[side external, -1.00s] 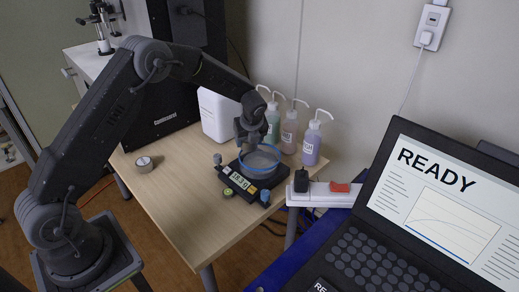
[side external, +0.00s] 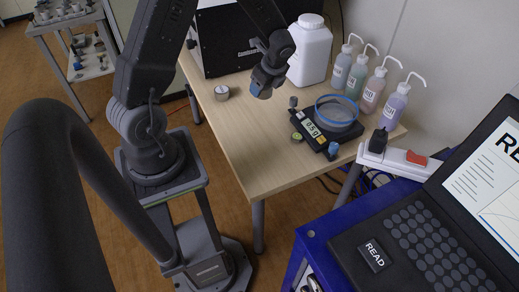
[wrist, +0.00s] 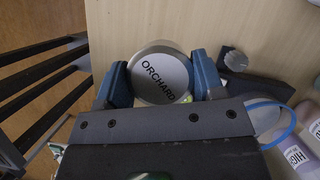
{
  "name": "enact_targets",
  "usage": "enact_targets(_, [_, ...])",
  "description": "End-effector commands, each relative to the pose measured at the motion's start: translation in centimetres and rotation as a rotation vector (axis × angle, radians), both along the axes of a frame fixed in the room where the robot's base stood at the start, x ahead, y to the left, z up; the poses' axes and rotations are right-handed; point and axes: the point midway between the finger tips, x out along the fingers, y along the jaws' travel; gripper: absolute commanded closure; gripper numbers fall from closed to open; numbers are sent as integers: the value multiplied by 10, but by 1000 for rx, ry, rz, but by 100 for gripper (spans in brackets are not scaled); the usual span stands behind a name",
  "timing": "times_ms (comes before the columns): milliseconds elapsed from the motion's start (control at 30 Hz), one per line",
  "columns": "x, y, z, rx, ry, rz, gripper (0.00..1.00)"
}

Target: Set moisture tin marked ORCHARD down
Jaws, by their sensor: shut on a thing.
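The moisture tin marked ORCHARD (wrist: 158,72) is a round silver tin with its lettered lid facing the wrist camera. My gripper (wrist: 160,84) is shut on it, with a blue fingertip on either side. In the side external view my gripper (side external: 262,88) is over the wooden table (side external: 240,128), left of the balance, and appears above the surface. The tin cannot be made out clearly there. The black balance (side external: 325,130) carries a clear dish with a blue rim (side external: 337,110); its display is lit.
Another small round tin (side external: 221,92) stands on the table left of my gripper. A white jug (side external: 309,50) and several wash bottles (side external: 394,103) stand behind. The table's front left is clear.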

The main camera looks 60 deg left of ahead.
Motion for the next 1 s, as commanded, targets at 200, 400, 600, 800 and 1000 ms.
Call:
enact_targets(200, [-92, -8, -13, 0, 2, 470, 66])
enact_targets(400, [-141, -21, -17, 1, -2, 736, 66])
enact_targets(600, [-143, -35, -26, 0, -2, 797, 66])
enact_targets(800, [-114, -67, -52, 1, 0, 791, 66])
enact_targets(1000, [-86, -96, -76, 1, -2, 794, 66])
